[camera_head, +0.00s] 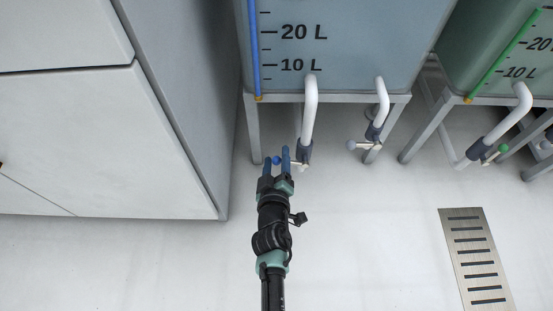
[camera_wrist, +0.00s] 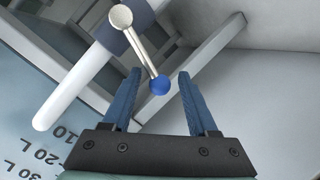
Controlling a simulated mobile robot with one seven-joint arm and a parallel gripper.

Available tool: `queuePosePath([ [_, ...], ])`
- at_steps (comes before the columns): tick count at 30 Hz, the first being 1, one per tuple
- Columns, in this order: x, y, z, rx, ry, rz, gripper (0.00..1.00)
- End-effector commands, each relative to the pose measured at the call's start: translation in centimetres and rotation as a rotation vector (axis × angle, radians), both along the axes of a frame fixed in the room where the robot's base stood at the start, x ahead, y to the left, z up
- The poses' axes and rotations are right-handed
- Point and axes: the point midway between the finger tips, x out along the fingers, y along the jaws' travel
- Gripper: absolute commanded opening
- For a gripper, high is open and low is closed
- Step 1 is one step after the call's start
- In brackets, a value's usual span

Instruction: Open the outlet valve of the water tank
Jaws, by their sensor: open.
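A blue-tinted water tank (camera_head: 350,60) with 10 L and 20 L marks stands on a grey metal frame. A white outlet pipe (camera_head: 309,110) comes down from it to a dark valve body (camera_head: 304,152). The valve's metal lever ends in a blue ball knob (camera_head: 277,160); the lever (camera_wrist: 140,50) and knob (camera_wrist: 159,85) show clearly in the wrist view. My gripper (camera_head: 276,158) is open, with its blue fingers (camera_wrist: 160,90) on either side of the blue knob. The knob lies between the fingertips, nearer the left finger in the wrist view, with gaps to both fingers.
A green tank (camera_head: 480,50) with a green-knobbed valve (camera_head: 502,149) stands at right. White cabinets (camera_head: 90,130) stand at left. A floor drain (camera_head: 476,260) lies at lower right; the floor in front is clear.

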Motion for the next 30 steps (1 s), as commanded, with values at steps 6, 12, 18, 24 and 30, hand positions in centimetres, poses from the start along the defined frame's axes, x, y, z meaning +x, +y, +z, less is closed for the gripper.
queuePosePath([
  [6,-0.01,-0.01,0.03,0.000,0.000,0.000,0.47],
  [12,-0.02,-0.01,0.03,0.000,0.000,0.000,0.11],
  [18,-0.03,-0.01,0.03,0.000,0.000,0.000,0.00],
  [24,-0.04,-0.01,0.02,0.000,0.000,0.000,0.00],
  [30,-0.04,-0.01,0.02,0.000,0.000,0.000,0.00],
])
